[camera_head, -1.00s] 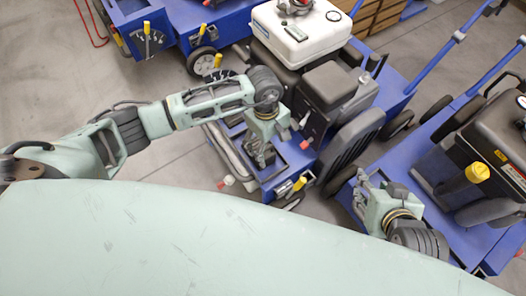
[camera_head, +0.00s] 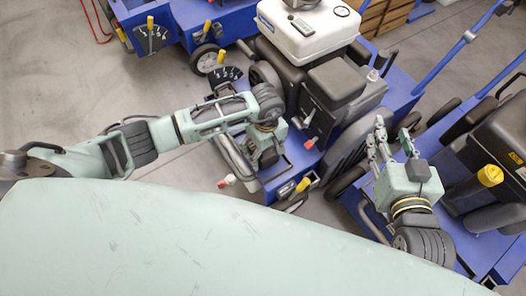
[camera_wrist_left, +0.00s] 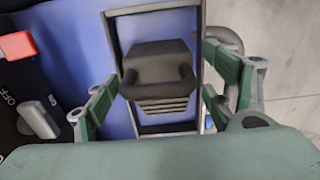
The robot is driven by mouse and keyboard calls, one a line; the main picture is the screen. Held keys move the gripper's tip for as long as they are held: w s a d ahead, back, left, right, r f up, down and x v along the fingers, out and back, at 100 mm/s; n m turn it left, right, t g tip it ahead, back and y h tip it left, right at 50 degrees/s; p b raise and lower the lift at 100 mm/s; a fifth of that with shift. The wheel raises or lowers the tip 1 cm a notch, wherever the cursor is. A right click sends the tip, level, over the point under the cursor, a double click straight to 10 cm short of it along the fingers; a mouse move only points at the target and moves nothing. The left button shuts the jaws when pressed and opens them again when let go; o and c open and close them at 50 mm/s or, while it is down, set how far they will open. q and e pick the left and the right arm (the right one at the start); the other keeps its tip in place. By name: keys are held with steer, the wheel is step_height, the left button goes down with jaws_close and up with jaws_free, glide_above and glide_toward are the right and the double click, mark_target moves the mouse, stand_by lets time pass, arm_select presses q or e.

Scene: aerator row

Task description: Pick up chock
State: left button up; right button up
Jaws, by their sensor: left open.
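The chock (camera_wrist_left: 158,72) is a dark block with a raised handle and ridges on its near face. In the left wrist view it sits inside a grey rectangular frame (camera_wrist_left: 112,42) on the blue deck of a machine. My left gripper (camera_wrist_left: 165,95) is open, with one finger on each side of the chock and a gap to it on both sides. In the head view my left gripper (camera_head: 268,152) points down over the machine's front deck and largely hides the chock. My right gripper (camera_head: 388,140) is empty, with its fingers spread apart, at the right of the head view.
A red-tipped lever (camera_wrist_left: 18,45) and a grey OFF switch (camera_wrist_left: 40,118) lie left of the frame. The machine carries an engine with a white tank (camera_head: 305,30). A second blue machine (camera_head: 485,240) stands at the right. Grey floor (camera_head: 60,100) is clear at the left.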

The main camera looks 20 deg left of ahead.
arm_select(q)
steer(key=shift+f, duration=0.25)
steer(key=shift+c, duration=0.2)
steer(key=c, duration=1.7)
steer(key=shift+r, duration=0.1)
steer(key=shift+c, duration=0.3)
steer(key=shift+r, duration=0.15)
